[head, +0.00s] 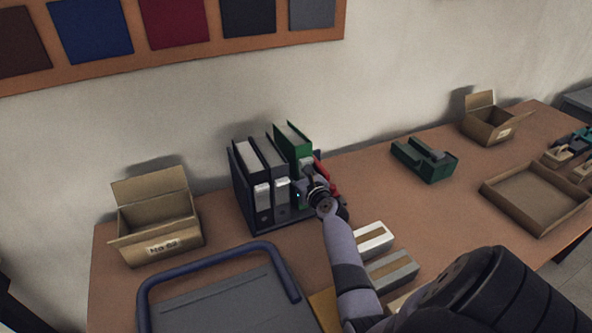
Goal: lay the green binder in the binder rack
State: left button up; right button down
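The green binder (292,144) stands upright in the dark binder rack (238,187), to the right of a black binder and a grey one. Its top sits a little higher than theirs. My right gripper (308,183) is at the front of the green binder, over its spine side. The fingers are small and partly hidden by the wrist, so I cannot tell whether they are closed on it. The lower part of the green binder is hidden behind the gripper. My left gripper is not in view.
An open cardboard box (160,246) stands left of the rack.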

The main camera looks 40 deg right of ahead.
jog(key=shift+w, duration=0.1)
jog(key=c, duration=1.2)
grip_release()
jog(key=shift+c, duration=0.2)
jog(key=shift+o, duration=1.2)
jog(key=shift+w+f, duration=0.15)
jog(key=shift+w, duration=0.05)
jog(key=shift+o, duration=0.9)
jog(key=shift+s, duration=0.1)
jog(key=shift+f, duration=0.1)
jog(key=v, duration=1.2)
